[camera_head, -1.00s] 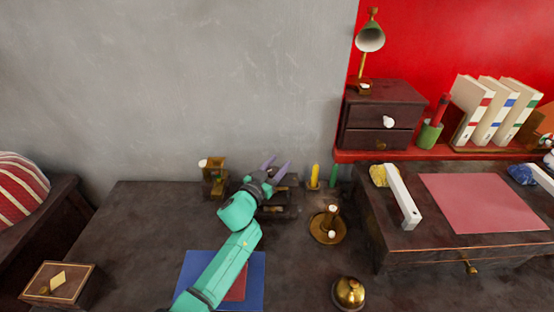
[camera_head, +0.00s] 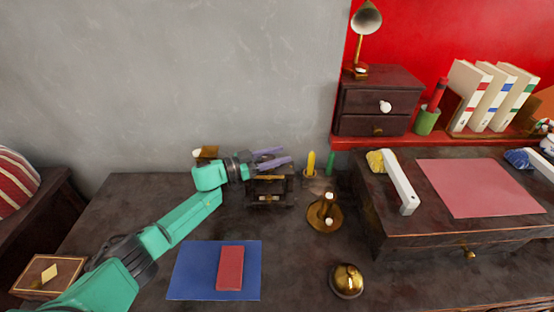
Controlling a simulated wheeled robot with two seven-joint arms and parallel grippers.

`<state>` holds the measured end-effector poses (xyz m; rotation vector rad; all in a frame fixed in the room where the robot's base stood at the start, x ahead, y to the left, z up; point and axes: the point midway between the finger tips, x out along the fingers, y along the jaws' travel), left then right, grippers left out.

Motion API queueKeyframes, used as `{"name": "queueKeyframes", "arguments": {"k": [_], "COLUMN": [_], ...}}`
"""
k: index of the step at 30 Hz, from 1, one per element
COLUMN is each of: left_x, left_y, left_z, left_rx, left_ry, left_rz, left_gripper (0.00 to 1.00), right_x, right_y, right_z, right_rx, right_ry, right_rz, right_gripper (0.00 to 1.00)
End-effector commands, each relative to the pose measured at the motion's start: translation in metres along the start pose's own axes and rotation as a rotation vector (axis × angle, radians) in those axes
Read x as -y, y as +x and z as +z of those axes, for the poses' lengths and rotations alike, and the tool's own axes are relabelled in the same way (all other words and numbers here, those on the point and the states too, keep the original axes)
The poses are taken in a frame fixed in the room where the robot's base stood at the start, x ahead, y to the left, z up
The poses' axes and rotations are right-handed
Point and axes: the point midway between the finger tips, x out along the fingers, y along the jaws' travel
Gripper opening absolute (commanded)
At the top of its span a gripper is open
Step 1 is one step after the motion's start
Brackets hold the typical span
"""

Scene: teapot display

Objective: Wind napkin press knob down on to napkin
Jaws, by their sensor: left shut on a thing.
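The napkin press (camera_head: 270,196) is a dark wooden frame with a brass-coloured bar, standing near the back of the dark table. My left gripper (camera_head: 276,157) comes in from the left, its two purple fingers pointing right across the top of the press. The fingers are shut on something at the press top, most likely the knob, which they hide. I cannot make out a napkin inside the press. My right gripper is not in view.
A yellow candle (camera_head: 311,162) and a brass candle holder (camera_head: 325,213) stand close right of the press. A brass bell (camera_head: 347,281), a blue mat (camera_head: 190,272) with a red block (camera_head: 230,268) and a wooden box (camera_head: 48,275) lie nearer. A writing desk (camera_head: 440,232) blocks the right.

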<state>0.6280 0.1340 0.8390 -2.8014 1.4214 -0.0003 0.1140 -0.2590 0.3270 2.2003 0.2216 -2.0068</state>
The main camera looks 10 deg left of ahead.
Motion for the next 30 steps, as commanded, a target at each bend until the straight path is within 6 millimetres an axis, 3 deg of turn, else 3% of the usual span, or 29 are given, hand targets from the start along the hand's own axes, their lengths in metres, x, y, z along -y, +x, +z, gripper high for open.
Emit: {"name": "queueKeyframes", "arguments": {"k": [14,15,16,17,26,30], "left_x": [-0.001,-0.001,-0.001,-0.001,-0.001,0.000], "left_y": [0.000,0.000,0.000,0.000,0.000,0.000], "left_z": [0.001,0.001,0.001,0.001,-0.001,-0.013], "left_rx": [0.002,0.002,0.002,0.002,0.000,0.000], "left_ry": [-0.001,-0.001,-0.001,-0.001,0.000,0.003], "left_rz": [0.016,0.016,0.016,0.016,0.016,0.017], "left_gripper": [0.00,0.67,0.78,0.81,0.81,0.81], "right_x": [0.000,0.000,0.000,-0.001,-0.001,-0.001], "right_y": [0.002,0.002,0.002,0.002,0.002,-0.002], "right_z": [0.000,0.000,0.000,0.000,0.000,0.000], "right_rx": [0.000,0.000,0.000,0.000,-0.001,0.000], "right_ry": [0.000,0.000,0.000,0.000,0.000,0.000], "right_rz": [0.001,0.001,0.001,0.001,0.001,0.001], "right_gripper": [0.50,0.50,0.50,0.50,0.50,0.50]}}
